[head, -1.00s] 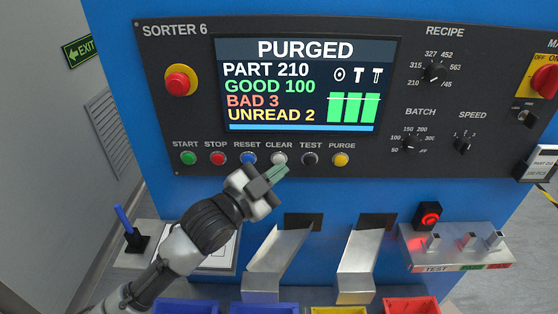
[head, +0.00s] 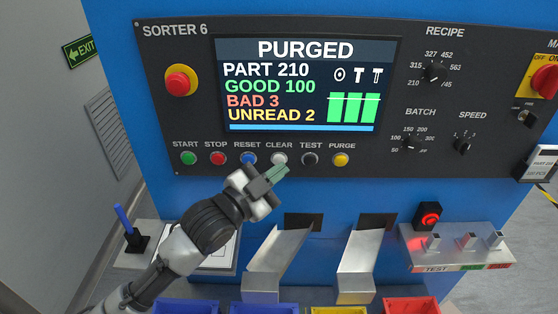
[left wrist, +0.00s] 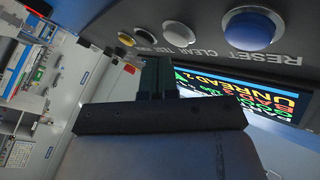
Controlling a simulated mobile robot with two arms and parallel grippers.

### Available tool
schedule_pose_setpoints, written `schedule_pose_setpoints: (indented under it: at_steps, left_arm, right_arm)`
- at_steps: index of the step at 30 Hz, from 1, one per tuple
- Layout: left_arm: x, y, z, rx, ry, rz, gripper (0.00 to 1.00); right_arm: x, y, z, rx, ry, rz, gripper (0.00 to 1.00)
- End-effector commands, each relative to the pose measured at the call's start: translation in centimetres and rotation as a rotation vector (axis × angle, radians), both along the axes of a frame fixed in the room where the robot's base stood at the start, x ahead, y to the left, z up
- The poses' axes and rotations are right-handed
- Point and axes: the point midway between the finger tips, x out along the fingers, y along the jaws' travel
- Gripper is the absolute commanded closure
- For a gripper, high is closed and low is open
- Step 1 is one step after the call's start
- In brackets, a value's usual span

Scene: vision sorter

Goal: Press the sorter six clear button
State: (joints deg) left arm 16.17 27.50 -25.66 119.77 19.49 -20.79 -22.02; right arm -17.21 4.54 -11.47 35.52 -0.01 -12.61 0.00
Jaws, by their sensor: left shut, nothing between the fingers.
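The white clear button (head: 279,159) sits in the button row of the Sorter 6 panel (head: 190,130), under its CLEAR label. It also shows in the left wrist view (left wrist: 179,34), beside the large blue reset button (left wrist: 251,28). My left gripper (head: 279,172) is shut and empty, its greenish fingertips just below the clear button in the head view. In the left wrist view the dark fingers (left wrist: 158,75) appear near the panel; I cannot tell whether they touch it. The screen (head: 305,85) reads PURGED, PART 210, GOOD 100, BAD 3, UNREAD 2. My right gripper is not in view.
Start (head: 188,158), stop (head: 218,158), test (head: 310,159) and purge (head: 341,160) buttons share the row. A red emergency button (head: 178,83) is at upper left. Two metal chutes (head: 277,262) and colored bins (head: 410,306) lie below the panel.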

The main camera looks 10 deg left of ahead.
Motion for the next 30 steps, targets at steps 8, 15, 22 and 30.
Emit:
schedule_pose_setpoints:
  at_steps: [8,15,22,30]
  left_arm:
    - [0.00,0.00,0.00,0.000,0.000,0.000,1.00]
    - [0.00,0.00,0.00,0.000,0.000,0.000,1.00]
    - [0.48,0.08,0.07,0.001,-0.001,0.000,1.00]
    - [0.83,0.15,0.00,-0.001,0.001,0.000,1.00]
  right_arm:
    - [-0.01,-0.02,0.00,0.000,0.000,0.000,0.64]
    - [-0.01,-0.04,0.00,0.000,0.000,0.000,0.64]
    - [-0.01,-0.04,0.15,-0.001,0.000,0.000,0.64]
    - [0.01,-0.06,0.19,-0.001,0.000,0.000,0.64]
